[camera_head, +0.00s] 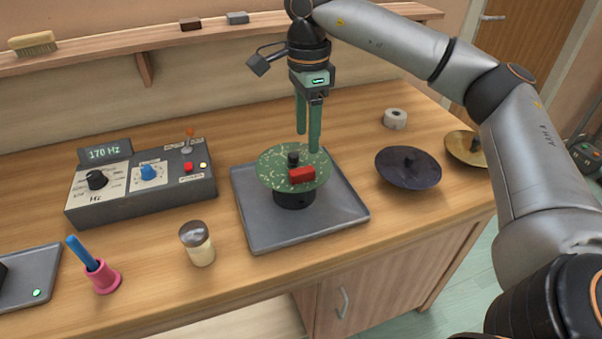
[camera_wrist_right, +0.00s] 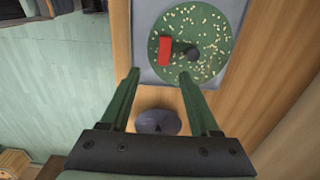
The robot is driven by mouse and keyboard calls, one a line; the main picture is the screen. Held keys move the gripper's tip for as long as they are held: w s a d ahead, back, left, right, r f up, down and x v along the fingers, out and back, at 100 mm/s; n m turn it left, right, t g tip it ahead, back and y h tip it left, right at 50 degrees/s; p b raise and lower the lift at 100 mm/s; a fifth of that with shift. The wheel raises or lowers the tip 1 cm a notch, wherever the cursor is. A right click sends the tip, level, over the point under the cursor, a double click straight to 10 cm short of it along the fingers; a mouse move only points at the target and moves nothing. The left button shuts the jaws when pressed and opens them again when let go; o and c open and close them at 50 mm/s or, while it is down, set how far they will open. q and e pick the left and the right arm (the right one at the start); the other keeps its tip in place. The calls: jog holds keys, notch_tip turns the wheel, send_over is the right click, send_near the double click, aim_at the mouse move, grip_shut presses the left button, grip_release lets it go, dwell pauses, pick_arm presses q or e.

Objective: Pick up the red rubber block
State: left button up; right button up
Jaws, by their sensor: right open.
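The red rubber block (camera_head: 302,174) lies on the speckled green round plate (camera_head: 276,163), beside the dark knob (camera_head: 293,158) at its centre. In the right wrist view the red block (camera_wrist_right: 165,51) lies on the green plate (camera_wrist_right: 221,67), left of the dark knob (camera_wrist_right: 193,54). My right gripper (camera_head: 308,143) points down above the far side of the plate, with its green fingers apart and nothing between them. In the right wrist view its fingertips (camera_wrist_right: 159,75) are open, just short of the block and knob. My left gripper is in neither view.
The plate stands on a grey tray (camera_head: 262,232). A dark disc (camera_head: 408,168) and a brass disc (camera_head: 466,148) lie to the right, with a white roll (camera_head: 395,118) behind. A control box (camera_head: 142,186), a shaker (camera_head: 197,243) and a pink holder (camera_head: 103,278) stand left.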

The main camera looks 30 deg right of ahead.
aim_at(302, 170)
notch_tip(302, 170, down, 4)
jog(key=shift+r, duration=0.2)
jog(key=shift+w+a+f+p, duration=0.1)
jog(key=shift+w+f+p, duration=0.05)
jog(key=shift+f, duration=0.75)
jog(key=shift+w+a+f+p, duration=0.1)
jog(key=shift+f+p, duration=0.05)
jog(key=shift+f, duration=0.75)
jog(key=shift+w+a+f+p, duration=0.1)
jog(key=shift+w+f+p, duration=0.05)
jog(key=shift+f, duration=0.75)
jog(key=shift+c, duration=0.3)
grip_shut()
